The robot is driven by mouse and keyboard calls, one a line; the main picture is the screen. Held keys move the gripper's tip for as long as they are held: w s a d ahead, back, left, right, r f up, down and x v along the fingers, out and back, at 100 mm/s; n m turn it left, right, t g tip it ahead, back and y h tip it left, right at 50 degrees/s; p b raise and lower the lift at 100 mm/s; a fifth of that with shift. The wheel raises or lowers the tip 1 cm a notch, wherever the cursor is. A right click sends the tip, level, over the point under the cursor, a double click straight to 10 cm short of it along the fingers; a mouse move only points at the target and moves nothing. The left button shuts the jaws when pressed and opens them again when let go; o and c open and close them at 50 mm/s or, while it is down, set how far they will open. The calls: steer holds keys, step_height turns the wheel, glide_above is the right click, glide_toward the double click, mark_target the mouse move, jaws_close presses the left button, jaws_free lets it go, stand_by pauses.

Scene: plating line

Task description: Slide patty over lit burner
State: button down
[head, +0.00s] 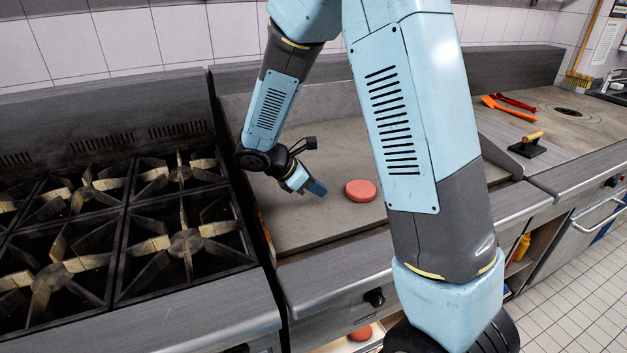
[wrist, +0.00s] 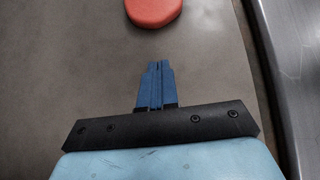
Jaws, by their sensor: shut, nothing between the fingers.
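A round orange-red patty (head: 360,190) lies flat on the grey griddle plate (head: 310,232). It also shows at the top edge of the wrist view (wrist: 154,10), partly cut off. My gripper (head: 317,187) is low over the plate, just left of the patty and apart from it. In the wrist view its blue fingers (wrist: 156,75) are together, empty, and point toward the patty with a gap of bare plate between. Burners with metal grates (head: 185,243) stand to the left of the griddle; I see no flame on them. My arm hides part of the griddle's right side.
A raised wall (head: 228,160) bounds the griddle's left side. A knob (head: 374,297) is on its front. Another orange-red round piece (head: 361,333) shows below. A wooden-handled press (head: 530,147) and red and orange utensils (head: 500,106) lie on the right counter.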

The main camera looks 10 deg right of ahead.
mark_target(361, 190)
steer(key=d, duration=0.1)
steer(key=d+f, duration=0.1)
steer(key=d, duration=0.1)
steer(key=d+f, duration=0.1)
steer(key=shift+w+d+f, duration=0.1)
steer(key=shift+w+d, duration=0.2)
steer(key=shift+w, duration=0.05)
steer(key=shift+w+d, duration=0.15)
steer(key=shift+d, duration=0.7)
